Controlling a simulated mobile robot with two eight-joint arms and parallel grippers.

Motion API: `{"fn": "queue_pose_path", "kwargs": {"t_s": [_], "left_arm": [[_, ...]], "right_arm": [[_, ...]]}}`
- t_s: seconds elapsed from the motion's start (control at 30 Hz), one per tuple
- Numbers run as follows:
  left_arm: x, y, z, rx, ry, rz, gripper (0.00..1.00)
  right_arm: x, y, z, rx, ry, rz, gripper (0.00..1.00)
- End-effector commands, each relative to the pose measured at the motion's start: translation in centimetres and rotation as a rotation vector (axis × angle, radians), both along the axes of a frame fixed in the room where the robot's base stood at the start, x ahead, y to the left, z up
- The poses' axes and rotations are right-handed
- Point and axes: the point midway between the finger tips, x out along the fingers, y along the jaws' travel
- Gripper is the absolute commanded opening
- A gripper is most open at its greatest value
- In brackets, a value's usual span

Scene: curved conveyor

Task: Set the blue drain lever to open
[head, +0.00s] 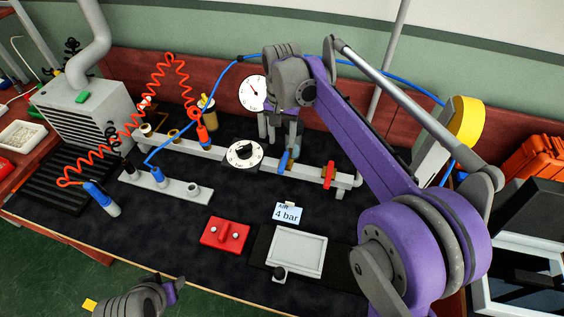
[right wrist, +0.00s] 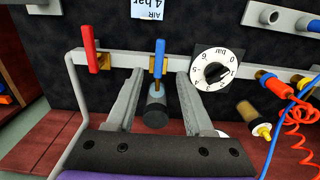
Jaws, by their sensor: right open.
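The blue lever (head: 284,160) is mounted on the grey pipe rail, between the white dial and the red lever. In the right wrist view the blue lever (right wrist: 160,58) lies across the rail over a brass fitting, with a grey-blue cylinder below it. My right gripper (head: 280,138) is open over the lever; in the right wrist view its fingers (right wrist: 159,76) stand apart on either side, with no clear contact. In the head view the gripper partly hides the area behind the lever. My left gripper (head: 150,298) is low at the bottom edge, its jaws unclear.
A red lever (head: 329,175) and a white dial (head: 243,154) flank the blue lever on the rail. A round gauge (head: 253,92) stands behind. An "AIR 4 bar" card (head: 288,213), red block (head: 225,234) and white tray (head: 297,253) lie in front on the dark mat.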

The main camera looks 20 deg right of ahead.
Motion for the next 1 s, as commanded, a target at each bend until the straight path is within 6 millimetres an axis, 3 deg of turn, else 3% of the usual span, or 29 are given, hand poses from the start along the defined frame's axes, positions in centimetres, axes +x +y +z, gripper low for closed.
{"fn": "queue_pose_path", "kwargs": {"t_s": [0.17, 0.6, 1.0], "left_arm": [[-0.1, 0.0, -0.2, 0.000, 0.001, 0.000, 0.53], [-0.2, 0.0, -0.8, 0.000, 0.003, 0.000, 0.53], [-0.2, 0.0, -0.8, 0.000, 0.004, 0.000, 0.53]], "right_arm": [[0.1, 0.0, -1.9, 0.000, 0.002, -0.002, 0.53], [0.0, 0.0, -9.5, 0.001, 0.001, -0.001, 0.53], [0.0, 0.0, -10.7, 0.001, 0.001, -0.001, 0.53]]}}
